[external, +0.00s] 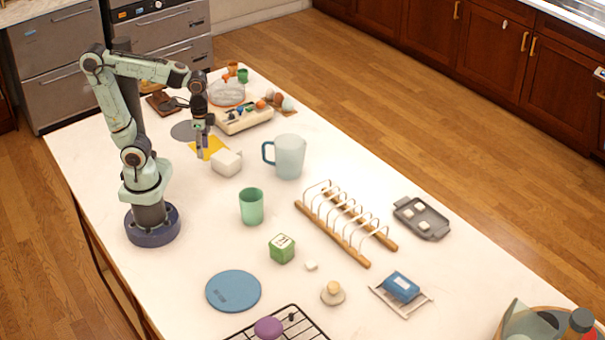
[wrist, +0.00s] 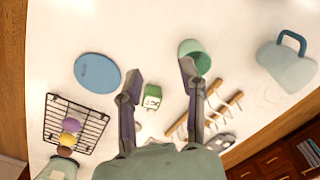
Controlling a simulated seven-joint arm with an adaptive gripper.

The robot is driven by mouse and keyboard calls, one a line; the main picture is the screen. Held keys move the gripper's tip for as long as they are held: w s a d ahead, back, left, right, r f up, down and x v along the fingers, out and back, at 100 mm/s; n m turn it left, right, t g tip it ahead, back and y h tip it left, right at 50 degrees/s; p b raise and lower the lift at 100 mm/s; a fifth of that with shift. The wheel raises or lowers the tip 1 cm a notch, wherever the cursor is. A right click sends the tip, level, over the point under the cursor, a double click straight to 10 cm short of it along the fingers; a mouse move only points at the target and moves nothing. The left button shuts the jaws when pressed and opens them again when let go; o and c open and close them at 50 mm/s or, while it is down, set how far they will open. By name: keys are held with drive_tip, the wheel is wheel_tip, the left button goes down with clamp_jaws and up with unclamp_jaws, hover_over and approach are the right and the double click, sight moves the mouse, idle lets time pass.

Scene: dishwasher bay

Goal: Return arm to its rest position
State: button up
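My arm stands at the left of the white counter (external: 165,262), bent at the elbow with the forearm reaching right. My gripper (external: 203,152) points down above the counter, beside a yellow sheet (external: 211,146) and a white block-like container (external: 227,162). In the wrist view my gripper (wrist: 160,75) has its two fingers spread apart with nothing held between them. A green cup (wrist: 196,52) appears partly behind the right fingertip there. The same cup (external: 251,207) stands upright on the counter, clear of the gripper.
A blue-handled pitcher (external: 290,158) stands right of the gripper. A wooden-railed rack (external: 340,228), green box (external: 281,250), blue disc (external: 233,291) and black wire rack (external: 290,328) lie farther forward. A cream tray (external: 243,120) is behind. Bare counter lies around my base.

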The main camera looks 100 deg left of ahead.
drive_tip(key=s+d+f+n, duration=0.1)
drive_tip(key=s+f, duration=0.1)
drive_tip(key=s, duration=0.3)
drive_tip(key=shift+s+d+f+y, duration=0.3)
drive_tip(key=shift+d, duration=0.1)
